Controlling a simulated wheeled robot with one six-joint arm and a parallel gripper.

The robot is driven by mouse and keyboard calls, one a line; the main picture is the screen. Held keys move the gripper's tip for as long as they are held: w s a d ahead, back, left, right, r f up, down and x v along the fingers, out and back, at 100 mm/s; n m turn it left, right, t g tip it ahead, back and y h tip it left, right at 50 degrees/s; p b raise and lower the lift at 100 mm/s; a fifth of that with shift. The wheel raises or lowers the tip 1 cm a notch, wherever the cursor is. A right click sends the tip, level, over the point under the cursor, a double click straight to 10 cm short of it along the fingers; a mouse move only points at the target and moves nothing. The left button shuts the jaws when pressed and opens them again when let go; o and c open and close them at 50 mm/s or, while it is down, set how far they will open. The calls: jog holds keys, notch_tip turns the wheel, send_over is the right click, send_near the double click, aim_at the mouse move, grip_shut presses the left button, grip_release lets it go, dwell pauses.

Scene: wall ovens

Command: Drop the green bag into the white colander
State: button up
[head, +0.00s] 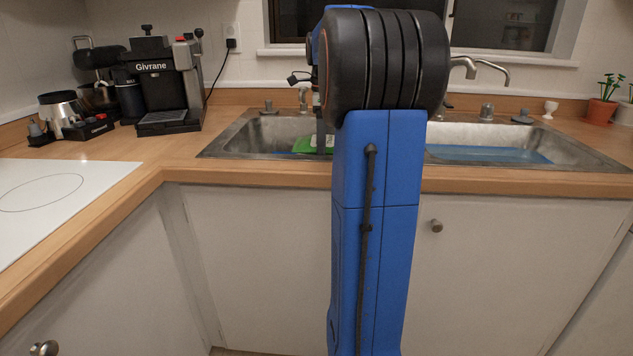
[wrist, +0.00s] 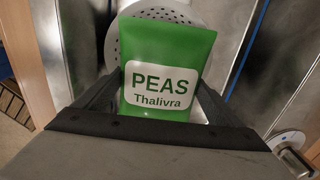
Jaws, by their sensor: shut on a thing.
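The green bag (wrist: 168,55) has a white label reading PEAS Thalivra. My gripper (wrist: 160,98) is shut on it, with one finger along each side, in the wrist view. The white colander (wrist: 168,9), with round holes, shows behind and below the bag's top end; the bag hides much of it. In the head view a green patch of the bag (head: 304,146) shows at the left sink basin, partly covered by my arm. The colander is not visible there, and the fingers are mostly hidden behind my arm.
The metal double sink (head: 228,145) is set in a wooden counter (head: 240,176). The right basin has a blue area (head: 490,154) on its floor. A faucet (head: 490,66) rises behind it. A coffee machine (head: 165,85) stands at left, and a white cooktop (head: 60,190) is nearer.

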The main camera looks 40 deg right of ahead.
jog(key=o, duration=1.3)
notch_tip(320, 180, up, 17)
jog(key=shift+r, duration=0.2)
jog(key=s+a+f+n+t, duration=0.1)
jog(key=s+a+f+n, duration=0.1)
jog(key=a+f+n, duration=0.45)
jog(key=s+a+f+n, duration=0.1)
jog(key=s+a+n, duration=0.2)
jog(key=a, duration=0.6)
jog(key=s+a+f+n+t, duration=0.1)
jog(key=s+a+f+n, duration=0.1)
jog(key=a+f+n, duration=0.45)
jog(key=s+a+f+n+t, duration=0.1)
jog(key=s+a+f+n, duration=0.3)
jog(key=f, duration=0.2)
jog(key=s+a+f+n+t, duration=0.1)
jog(key=s+a+f+n, duration=0.3)
jog(key=s+a+f, duration=0.1)
jog(key=s+a+f+n, duration=0.4)
jog(key=s+a+f, duration=0.1)
jog(key=f, duration=0.2)
jog(key=shift+s+f+t, duration=0.1)
jog(key=shift+s+t, duration=0.05)
jog(key=shift+t, duration=0.25)
